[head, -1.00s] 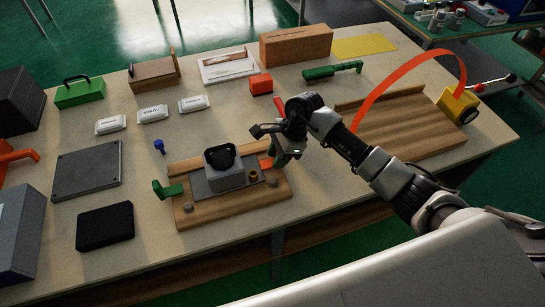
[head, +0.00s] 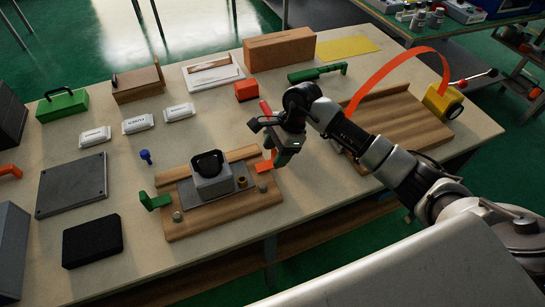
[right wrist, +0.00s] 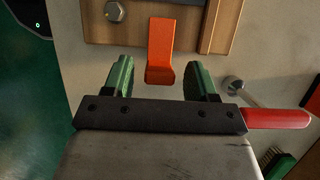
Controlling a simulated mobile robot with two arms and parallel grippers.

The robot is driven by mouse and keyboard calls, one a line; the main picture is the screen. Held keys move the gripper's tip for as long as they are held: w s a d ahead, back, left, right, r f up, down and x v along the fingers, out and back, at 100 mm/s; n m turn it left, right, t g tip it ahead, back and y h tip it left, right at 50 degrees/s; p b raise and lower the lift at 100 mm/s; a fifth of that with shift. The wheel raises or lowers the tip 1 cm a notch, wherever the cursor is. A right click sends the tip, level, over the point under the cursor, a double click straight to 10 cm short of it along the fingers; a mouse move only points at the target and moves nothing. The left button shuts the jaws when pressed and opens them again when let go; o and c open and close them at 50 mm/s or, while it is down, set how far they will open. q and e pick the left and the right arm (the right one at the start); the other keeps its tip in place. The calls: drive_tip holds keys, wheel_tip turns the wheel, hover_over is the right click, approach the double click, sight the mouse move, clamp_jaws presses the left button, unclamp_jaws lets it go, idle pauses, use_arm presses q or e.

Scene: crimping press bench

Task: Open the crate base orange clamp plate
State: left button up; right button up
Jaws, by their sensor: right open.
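The orange clamp plate (head: 264,166) sits at the right end of the wooden crate base (head: 222,211). In the right wrist view the orange clamp plate (right wrist: 160,48) sticks out past the wood's edge as a bent tab. My right gripper (head: 279,152) is just right of it in the head view. In the right wrist view, my right gripper (right wrist: 160,72) is open, its two green fingers apart on either side of the tab's end, with gaps on both sides. A grey block (head: 211,182) with a black top stands on the base's grey plate. My left gripper is out of view.
A green clamp (head: 155,201) is at the base's left end. A black pad (head: 92,241) and a dark plate (head: 73,184) lie left. A red box (head: 247,91) and wooden board (head: 400,128) lie behind and right. A red-handled tool (right wrist: 275,118) shows close to the gripper.

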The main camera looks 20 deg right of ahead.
drive_tip(key=v, duration=0.8)
drive_tip(key=shift+b, duration=0.45)
